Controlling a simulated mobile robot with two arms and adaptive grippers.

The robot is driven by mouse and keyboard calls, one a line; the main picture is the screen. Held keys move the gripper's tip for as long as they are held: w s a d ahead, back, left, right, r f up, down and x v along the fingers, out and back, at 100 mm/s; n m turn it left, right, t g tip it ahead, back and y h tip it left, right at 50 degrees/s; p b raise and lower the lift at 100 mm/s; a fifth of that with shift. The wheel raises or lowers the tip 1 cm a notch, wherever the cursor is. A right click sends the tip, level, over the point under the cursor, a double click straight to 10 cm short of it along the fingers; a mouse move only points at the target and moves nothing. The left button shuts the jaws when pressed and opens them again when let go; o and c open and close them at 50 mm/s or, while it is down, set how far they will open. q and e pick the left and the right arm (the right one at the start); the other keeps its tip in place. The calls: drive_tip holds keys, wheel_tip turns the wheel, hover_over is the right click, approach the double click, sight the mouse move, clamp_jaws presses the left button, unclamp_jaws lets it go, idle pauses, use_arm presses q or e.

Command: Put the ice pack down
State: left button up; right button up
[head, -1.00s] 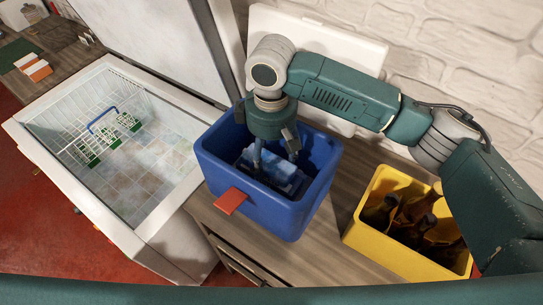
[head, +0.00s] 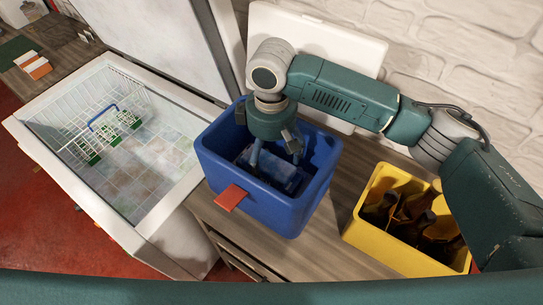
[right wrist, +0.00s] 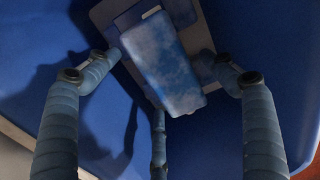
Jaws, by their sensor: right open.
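The ice pack (right wrist: 168,68), a flat blue slab with a cloudy pattern, lies inside the blue cooler box (head: 262,210). It also shows in the head view (head: 287,180), partly hidden by the gripper and the box wall. In the right wrist view it rests over other pale and blue flat pieces (right wrist: 118,14) deep in the box. My right gripper (head: 276,163) reaches down into the box from above. Its fingers are spread around the ice pack, with gaps between them and it in the right wrist view. My left gripper is not in view.
An open chest freezer (head: 160,215) with a wire basket (head: 108,128) stands at the left. A yellow crate (head: 375,245) of dark bottles stands right of the box on the wooden counter (head: 335,225). A white lid (head: 345,40) leans against the brick wall.

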sight(271, 159)
wheel_tip(271, 159, up, 12)
drive_tip(key=b, duration=0.2)
drive_tip(key=shift+f+b, duration=0.15)
drive_tip(key=shift+b, duration=0.15)
idle(0.3)
